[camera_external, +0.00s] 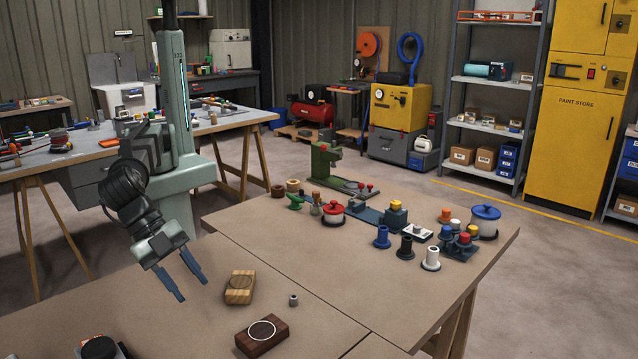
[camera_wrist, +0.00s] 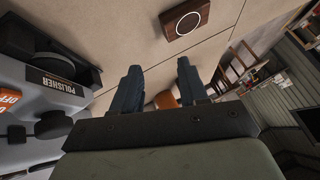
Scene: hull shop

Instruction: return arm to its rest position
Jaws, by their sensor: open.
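My gripper (camera_external: 192,288) hangs at the end of my arm over the left part of the brown table, fingers apart and pointing down. Nothing is between the fingers. In the wrist view my gripper (camera_wrist: 158,72) also shows two dark blue fingers with a clear gap. In the external view a light wooden block (camera_external: 240,288) lies to the right of the fingers, apart from them. A dark brown block with a white ring (camera_external: 262,335) lies nearer the front. That dark block (camera_wrist: 185,18) is at the top of the wrist view.
A small grey cylinder (camera_external: 294,300) stands on the table (camera_external: 345,270). Coloured knobs, a red-lidded pot (camera_external: 333,211) and a blue-lidded pot (camera_external: 485,221) crowd its far side. A polisher (camera_wrist: 45,100) fills the left of the wrist view.

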